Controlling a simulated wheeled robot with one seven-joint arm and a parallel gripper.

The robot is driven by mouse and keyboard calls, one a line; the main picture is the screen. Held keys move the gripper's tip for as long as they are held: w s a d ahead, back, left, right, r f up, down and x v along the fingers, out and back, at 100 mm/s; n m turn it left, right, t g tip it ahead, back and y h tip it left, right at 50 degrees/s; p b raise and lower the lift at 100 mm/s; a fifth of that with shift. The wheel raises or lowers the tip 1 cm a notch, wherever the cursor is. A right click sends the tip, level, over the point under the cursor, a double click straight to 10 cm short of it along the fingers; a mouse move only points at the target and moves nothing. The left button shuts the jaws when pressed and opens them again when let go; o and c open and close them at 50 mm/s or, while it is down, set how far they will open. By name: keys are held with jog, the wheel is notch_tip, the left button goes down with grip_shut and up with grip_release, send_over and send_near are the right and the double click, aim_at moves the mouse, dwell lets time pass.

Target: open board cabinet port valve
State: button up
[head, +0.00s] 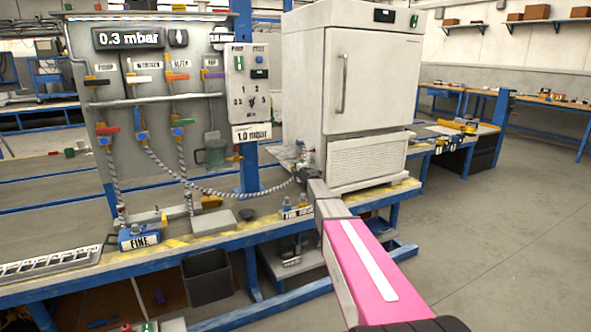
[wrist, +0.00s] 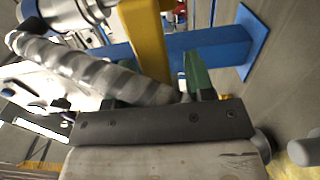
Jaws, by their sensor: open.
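The white cabinet (head: 368,80) stands on the bench with its door shut. A braided hose (head: 235,192) runs from the valve panel to small fittings (head: 300,165) at the cabinet's lower left corner, where my arm ends. In the wrist view a yellow bar (wrist: 143,35), apparently the port valve's lever, stands between the green fingers of my gripper (wrist: 152,72). My gripper is open around the bar; I cannot tell whether a finger touches it. The braided hose (wrist: 95,72) crosses in front of the left finger and partly hides it. The valve body is mostly hidden.
The grey panel (head: 150,75) at left carries several coloured valve handles, a 0.3 mbar display (head: 128,38) and a switch box (head: 248,85). A blue beam (wrist: 208,52) lies close behind the right finger. The floor (head: 500,220) at right is clear.

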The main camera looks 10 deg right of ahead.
grip_shut()
jog(key=shift+f, duration=0.15)
jog(key=n, duration=0.2)
jog(key=f+n, duration=0.1)
jog(key=shift+d+f+n, duration=0.15)
jog(key=shift+f+n, duration=0.15)
jog(key=shift+n, duration=0.1)
jog(key=w+d+f+n, duration=0.1)
jog(key=d+f+n, duration=0.2)
jog(key=n, duration=1.1)
jog(key=shift+w+d+f, duration=0.25)
jog(key=shift+d+f, duration=0.1)
jog(key=shift+d, duration=0.6)
